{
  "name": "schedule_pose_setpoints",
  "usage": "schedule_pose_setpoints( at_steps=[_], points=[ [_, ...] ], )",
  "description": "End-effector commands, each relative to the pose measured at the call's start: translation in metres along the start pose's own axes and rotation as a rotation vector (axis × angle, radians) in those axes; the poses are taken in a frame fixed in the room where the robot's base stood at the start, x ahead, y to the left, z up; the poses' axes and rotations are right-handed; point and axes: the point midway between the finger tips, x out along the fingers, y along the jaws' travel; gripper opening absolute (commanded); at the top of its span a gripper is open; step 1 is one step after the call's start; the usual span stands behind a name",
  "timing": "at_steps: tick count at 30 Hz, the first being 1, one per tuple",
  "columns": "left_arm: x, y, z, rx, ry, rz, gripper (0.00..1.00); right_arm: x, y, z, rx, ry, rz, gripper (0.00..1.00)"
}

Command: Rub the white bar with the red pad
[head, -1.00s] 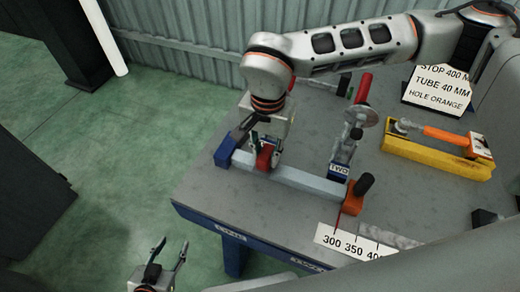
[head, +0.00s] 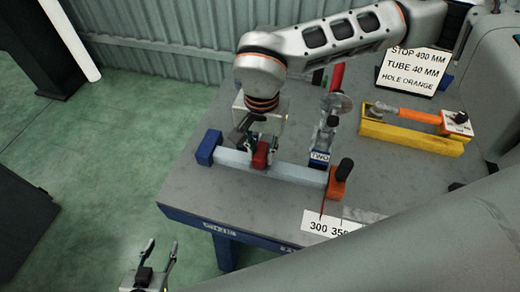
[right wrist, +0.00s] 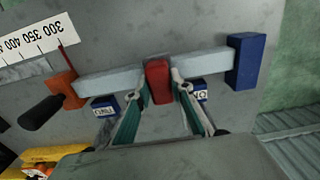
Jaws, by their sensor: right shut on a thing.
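The white bar (head: 296,173) lies on the grey table between a blue end block (head: 208,147) and an orange stop with a black knob (head: 338,184). The red pad (head: 261,154) is at the bar, left of its middle in the head view. My right gripper (head: 260,150) is shut on the red pad from above. In the right wrist view the pad (right wrist: 158,82) sits between the two fingers and across the bar (right wrist: 110,83); whether it presses on the bar I cannot tell. My left gripper (head: 159,258) is open and empty, low in front of the table.
A block marked TWO (head: 320,157) with a red-handled clamp stands behind the bar. A yellow block (head: 410,137) with an orange-handled tool is at the right. A sign (head: 415,70) and a number scale (head: 328,223) are on the table.

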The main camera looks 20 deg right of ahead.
Motion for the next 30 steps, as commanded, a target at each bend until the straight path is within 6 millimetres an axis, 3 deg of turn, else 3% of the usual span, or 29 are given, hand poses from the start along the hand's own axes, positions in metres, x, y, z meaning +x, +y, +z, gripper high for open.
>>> schedule_pose_setpoints(
  at_steps=[18, 30],
  points=[
    [-0.016, -0.006, -0.035, 0.004, 0.021, -0.005, 0.4, -0.056, -0.001, -0.001, -0.001, 0.003, -0.003, 0.05],
    [-0.017, -0.007, -0.037, 0.004, 0.023, -0.006, 0.4, -0.059, -0.001, 0.0, -0.001, 0.0, -0.002, 0.05]
  ],
)
